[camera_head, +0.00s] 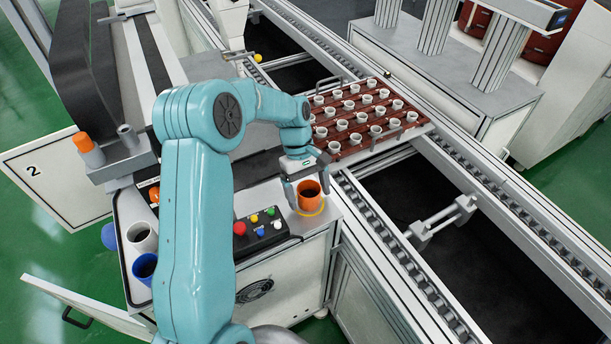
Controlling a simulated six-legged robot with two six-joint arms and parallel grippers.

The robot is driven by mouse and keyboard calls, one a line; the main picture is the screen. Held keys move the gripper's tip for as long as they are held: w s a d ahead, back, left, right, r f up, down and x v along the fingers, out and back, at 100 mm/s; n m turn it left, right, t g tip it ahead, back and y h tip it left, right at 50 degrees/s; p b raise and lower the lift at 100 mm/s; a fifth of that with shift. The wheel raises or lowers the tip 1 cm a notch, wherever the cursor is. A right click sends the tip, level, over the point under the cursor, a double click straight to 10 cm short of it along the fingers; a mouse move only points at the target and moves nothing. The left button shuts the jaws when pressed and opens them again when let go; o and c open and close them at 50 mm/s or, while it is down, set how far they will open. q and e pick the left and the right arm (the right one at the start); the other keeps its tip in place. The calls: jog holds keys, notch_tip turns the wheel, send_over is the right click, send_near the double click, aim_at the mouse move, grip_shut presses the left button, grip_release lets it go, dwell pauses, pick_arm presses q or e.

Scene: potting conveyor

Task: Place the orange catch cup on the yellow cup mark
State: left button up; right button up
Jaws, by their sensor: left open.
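The orange catch cup (309,198) stands upright on the grey cabinet top beside the conveyor. The yellow cup mark (322,208) shows as a thin ring around the base of the cup, which appears to stand within it. My left gripper (305,183) is just above and behind the cup, pointing down with its fingers apart. One finger is at the cup's left side and the other is near its back right. I cannot tell whether the fingers touch the cup. My right gripper is not in view.
A control box with coloured buttons (262,232) sits left of the cup. A brown tray (345,150) of several small white pots lies on the conveyor behind. White (142,238) and blue (145,267) cups stand at the left. The conveyor rail (385,235) runs close on the right.

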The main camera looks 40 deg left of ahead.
pick_arm(q)
jog(key=v, duration=1.1)
jog(key=shift+r, duration=0.25)
jog(key=shift+s, duration=0.15)
